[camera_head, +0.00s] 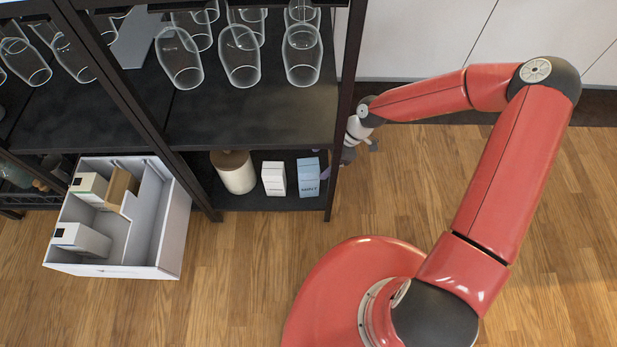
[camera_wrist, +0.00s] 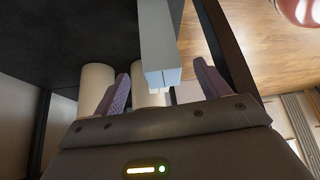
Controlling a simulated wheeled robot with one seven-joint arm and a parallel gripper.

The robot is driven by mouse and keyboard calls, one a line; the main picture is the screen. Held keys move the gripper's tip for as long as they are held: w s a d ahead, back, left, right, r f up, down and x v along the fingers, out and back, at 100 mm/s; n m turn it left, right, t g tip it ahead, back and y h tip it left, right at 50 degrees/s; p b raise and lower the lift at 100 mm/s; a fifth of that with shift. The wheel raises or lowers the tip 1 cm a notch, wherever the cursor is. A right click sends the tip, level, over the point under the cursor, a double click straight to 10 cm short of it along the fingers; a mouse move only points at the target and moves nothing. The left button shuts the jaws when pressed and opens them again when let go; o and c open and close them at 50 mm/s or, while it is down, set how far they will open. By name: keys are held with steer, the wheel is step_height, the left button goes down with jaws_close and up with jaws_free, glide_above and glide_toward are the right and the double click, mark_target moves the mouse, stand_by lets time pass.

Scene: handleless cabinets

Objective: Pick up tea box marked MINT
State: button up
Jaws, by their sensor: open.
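The pale blue tea box (camera_head: 308,178) stands upright at the right end of the lower shelf, and its small dark lettering seems to read MINT. In the wrist view the blue box (camera_wrist: 160,40) reaches down from the top edge, its near end lying between my two purple fingers. My gripper (camera_wrist: 161,70) is open, with a finger to each side of the box in the picture. I cannot tell whether either finger touches it. In the head view the shelf's right post and the shelf above partly hide my gripper.
A white box (camera_head: 273,178) stands just left of the blue one, and a white canister with a brown lid (camera_head: 235,174) is farther left. The dark shelf post (camera_head: 340,110) is close to my wrist. Glasses (camera_head: 240,55) hang above. A white drawer (camera_head: 165,235) with boxes juts out left.

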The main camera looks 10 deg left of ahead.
mark_target(313, 164)
steer(key=shift+s+a, duration=0.3)
steer(key=shift+a, duration=0.2)
steer(key=x, duration=0.5)
steer(key=shift+a, duration=0.15)
steer(key=shift+c, duration=0.3)
steer(key=c, duration=1.3)
steer(key=shift+c, duration=0.2)
